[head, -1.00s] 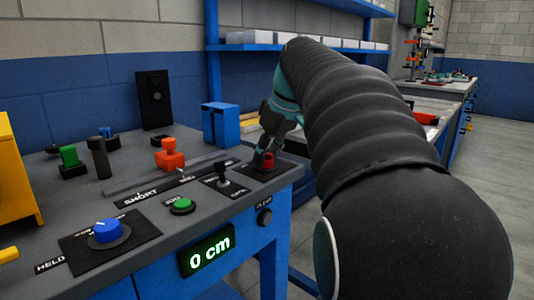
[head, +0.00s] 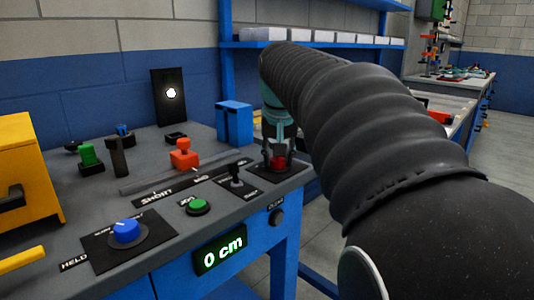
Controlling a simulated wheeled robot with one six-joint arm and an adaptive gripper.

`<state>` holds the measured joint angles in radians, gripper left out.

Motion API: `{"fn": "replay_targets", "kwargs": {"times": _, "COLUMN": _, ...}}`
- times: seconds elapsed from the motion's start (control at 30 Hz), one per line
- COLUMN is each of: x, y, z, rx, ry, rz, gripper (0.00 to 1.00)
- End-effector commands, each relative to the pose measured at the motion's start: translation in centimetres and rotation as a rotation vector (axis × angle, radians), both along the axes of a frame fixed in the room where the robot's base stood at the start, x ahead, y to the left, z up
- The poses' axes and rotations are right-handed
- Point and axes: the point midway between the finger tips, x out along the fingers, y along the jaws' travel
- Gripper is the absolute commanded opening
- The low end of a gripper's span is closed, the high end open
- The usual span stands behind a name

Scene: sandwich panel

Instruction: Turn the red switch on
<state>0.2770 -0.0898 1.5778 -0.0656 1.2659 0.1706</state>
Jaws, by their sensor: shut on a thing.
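The red switch (head: 278,163) sits on a black plate at the right end of the grey panel top. My gripper (head: 277,154) is over it, pointing down, with its fingers shut around the red switch. My gripper and arm hide part of the switch, so its exact angle is hard to see. A black upright panel (head: 169,97) at the back of the table shows a lit white lamp.
An orange-red slider knob (head: 184,153), a black toggle lever (head: 236,175), a green button (head: 197,207) and a blue dial (head: 125,231) stand left of the switch. A blue box (head: 234,122) stands behind.

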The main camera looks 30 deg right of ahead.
Motion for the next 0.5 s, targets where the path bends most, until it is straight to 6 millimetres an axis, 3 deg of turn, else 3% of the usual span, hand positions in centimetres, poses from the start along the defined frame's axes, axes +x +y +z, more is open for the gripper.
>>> {"fn": "replay_targets", "kwargs": {"times": 0.5, "x": 0.01, "y": 0.05, "z": -0.13, "rx": 0.002, "ry": 0.002, "rz": -0.057, "gripper": 0.03}}
